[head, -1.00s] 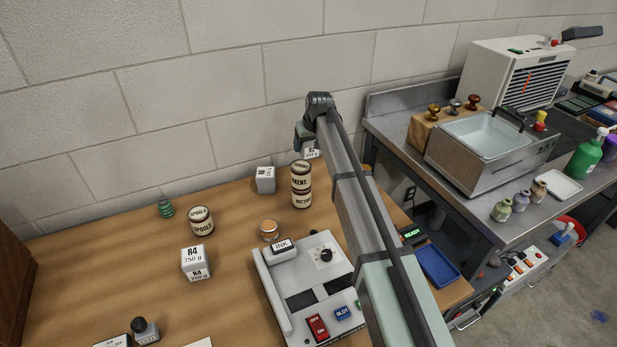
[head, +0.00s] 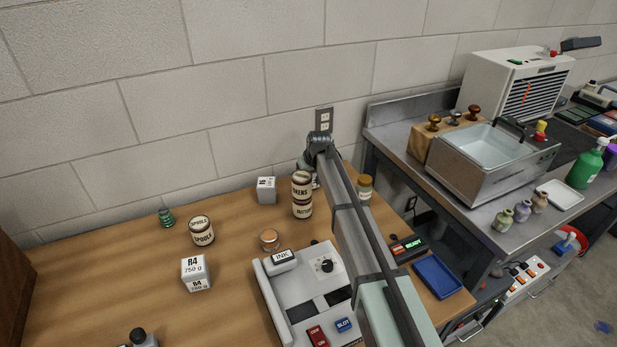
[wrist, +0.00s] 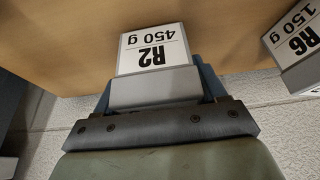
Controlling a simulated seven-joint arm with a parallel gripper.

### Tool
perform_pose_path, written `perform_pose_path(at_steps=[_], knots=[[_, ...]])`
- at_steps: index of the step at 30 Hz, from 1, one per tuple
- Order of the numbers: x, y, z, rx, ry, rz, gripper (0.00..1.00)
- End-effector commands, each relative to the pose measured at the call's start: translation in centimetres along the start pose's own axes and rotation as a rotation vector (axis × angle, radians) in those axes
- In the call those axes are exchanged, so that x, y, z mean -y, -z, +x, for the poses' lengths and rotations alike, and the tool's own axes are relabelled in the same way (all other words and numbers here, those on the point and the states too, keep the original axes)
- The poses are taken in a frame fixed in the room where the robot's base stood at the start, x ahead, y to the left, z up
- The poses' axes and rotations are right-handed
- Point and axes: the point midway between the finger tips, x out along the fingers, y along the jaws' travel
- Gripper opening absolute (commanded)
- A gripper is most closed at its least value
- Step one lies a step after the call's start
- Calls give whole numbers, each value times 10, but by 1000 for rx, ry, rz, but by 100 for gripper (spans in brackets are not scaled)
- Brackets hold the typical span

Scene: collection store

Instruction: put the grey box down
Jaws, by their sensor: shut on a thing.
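The grey box (wrist: 152,88), with a white "R2 450 g" label, sits between the fingers of my gripper (wrist: 156,90) in the wrist view. The gripper is shut on it. In the head view my gripper (head: 312,164) is at the back of the wooden table (head: 110,270), near the wall. There the box is mostly hidden behind the stacked tins and my arm. The wooden surface shows beyond the box in the wrist view. I cannot tell whether the box touches it.
Stacked tins (head: 302,196) stand just in front of my gripper. A box labelled "R6 150 g" (wrist: 298,45) stands to the side, close to the wall. An amber jar (head: 365,188) is right of my arm. A grey device (head: 310,290) fills the front; the table's left is clearer.

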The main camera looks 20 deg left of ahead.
Motion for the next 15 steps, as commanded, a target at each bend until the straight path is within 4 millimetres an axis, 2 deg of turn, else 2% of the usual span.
perform_pose_path(at_steps=[13,14,15], knots=[[0,-3,7,0,0,0,20],[0,-3,7,0,0,0,72],[0,-3,7,0,0,0,76]])
